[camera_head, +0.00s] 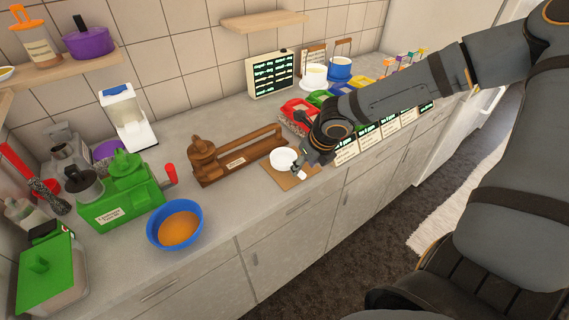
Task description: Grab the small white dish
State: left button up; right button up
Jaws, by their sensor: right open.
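The small white dish (283,156) sits on a thin brown board (286,181) near the counter's front edge. My right gripper (302,172) is open just to the right of the dish, with its fingertips low beside the dish's right side. I cannot tell whether a finger touches the rim. My right arm comes in from the right and hides part of the counter behind the gripper. My left gripper does not show.
A brown wooden device (236,157) stands just left of the dish. A blue bowl with orange contents (175,225) and a green machine (124,190) are further left. Coloured bins (299,110) and label cards (372,139) lie right. The counter between the blue bowl and the board is clear.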

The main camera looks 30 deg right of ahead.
jog(key=x, duration=0.1)
jog(key=b+x, duration=0.1)
jog(key=x, duration=0.2)
jog(key=shift+a, duration=0.3)
jog(key=shift+w+f, duration=0.1)
jog(key=shift+f, duration=0.05)
jog(key=shift+d, duration=0.1)
grip_shut()
